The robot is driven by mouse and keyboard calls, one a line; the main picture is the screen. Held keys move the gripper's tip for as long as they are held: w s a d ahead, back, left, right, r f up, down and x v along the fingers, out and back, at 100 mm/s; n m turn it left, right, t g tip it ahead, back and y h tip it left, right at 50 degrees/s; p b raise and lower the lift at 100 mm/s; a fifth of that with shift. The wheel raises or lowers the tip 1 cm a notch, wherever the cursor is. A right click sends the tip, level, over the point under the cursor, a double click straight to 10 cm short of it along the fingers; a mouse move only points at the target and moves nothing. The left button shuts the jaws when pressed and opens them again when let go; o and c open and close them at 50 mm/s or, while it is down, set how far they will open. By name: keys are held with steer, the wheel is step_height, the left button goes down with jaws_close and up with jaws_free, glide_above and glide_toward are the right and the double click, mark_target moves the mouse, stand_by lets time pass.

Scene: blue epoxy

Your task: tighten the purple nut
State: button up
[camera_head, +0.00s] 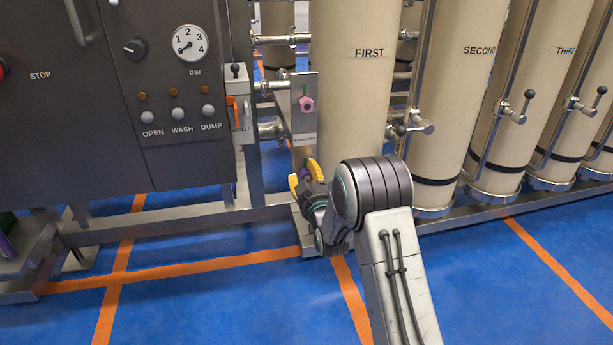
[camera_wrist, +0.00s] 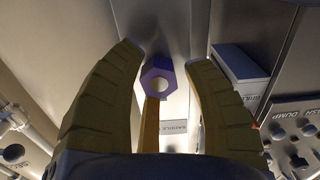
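The purple nut (camera_wrist: 158,78) is a hexagon with a pale round centre. In the wrist view it sits between and beyond my two yellow finger tips, with an orange-yellow bar (camera_wrist: 151,125) against it. My gripper (camera_wrist: 168,62) is open, one finger on each side of the nut with gaps showing; I see no contact. In the head view my gripper (camera_head: 306,171) is low in front of the upright metal plate (camera_head: 304,122), below its small label. There the gripper and arm crowd the lower plate, so the nut is hard to make out.
A pink nut (camera_head: 306,104) sits higher on the plate. The dark control panel (camera_head: 130,100) stands left, with an orange handle (camera_head: 232,108) near its edge. The beige FIRST column (camera_head: 355,100) stands close right. A metal rail (camera_head: 180,218) runs low; the blue floor in front is open.

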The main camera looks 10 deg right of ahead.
jaws_close()
steer(key=shift+r, duration=0.1)
stand_by(0.3)
steer(key=shift+r+m, duration=0.15)
steer(key=shift+m, duration=0.55)
steer(key=shift+c, duration=0.6)
jaws_free()
steer(key=o, duration=0.4)
steer(key=shift+c, duration=0.2)
steer(key=shift+f, duration=0.2)
